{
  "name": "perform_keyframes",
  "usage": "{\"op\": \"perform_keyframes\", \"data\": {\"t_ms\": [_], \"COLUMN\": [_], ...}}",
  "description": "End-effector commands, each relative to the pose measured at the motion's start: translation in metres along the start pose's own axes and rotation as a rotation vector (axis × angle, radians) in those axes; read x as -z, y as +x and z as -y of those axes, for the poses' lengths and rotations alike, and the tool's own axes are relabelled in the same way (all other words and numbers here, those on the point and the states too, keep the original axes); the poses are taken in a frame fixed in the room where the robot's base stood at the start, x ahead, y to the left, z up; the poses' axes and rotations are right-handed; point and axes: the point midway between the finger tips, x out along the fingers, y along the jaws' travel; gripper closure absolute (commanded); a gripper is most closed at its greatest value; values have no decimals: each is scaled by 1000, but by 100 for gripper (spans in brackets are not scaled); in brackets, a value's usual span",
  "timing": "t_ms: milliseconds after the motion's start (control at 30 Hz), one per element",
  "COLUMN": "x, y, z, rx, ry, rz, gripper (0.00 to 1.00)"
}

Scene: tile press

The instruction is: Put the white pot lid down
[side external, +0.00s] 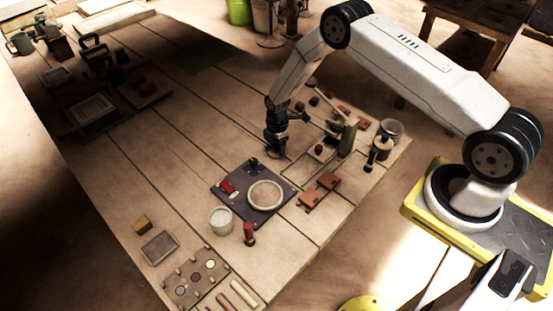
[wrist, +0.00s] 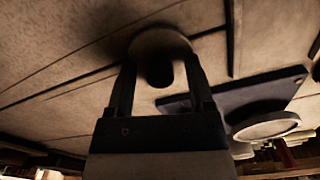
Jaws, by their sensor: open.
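A round pale disc with a dark knob, which looks like the white pot lid (wrist: 160,38), lies flat on the table in the wrist view. It is in shadow there. My gripper (wrist: 160,70) is open, with one finger on each side of the knob and a visible gap to each. In the side view my gripper (side external: 276,148) points down at the table, just behind the dark board. The lid is mostly hidden there by my gripper, so I cannot make it out clearly.
The dark board (side external: 236,204) with a round white dish (side external: 265,195) and a red block (side external: 227,187) is in front of my gripper. A white cup (side external: 221,219) and a red-handled stamp (side external: 249,235) stand nearer. Brown tiles (side external: 311,198) lie to the right.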

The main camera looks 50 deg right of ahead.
Motion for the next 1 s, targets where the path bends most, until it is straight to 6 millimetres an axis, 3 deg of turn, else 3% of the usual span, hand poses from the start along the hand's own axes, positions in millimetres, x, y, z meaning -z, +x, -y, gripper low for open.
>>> {"op": "perform_keyframes", "data": {"t_ms": [367,1000], "x": [0,0], "y": [-26,-108], "z": [0,0], "rx": [-1,0], "ry": [0,0], "rz": [0,0], "gripper": [32,32]}}
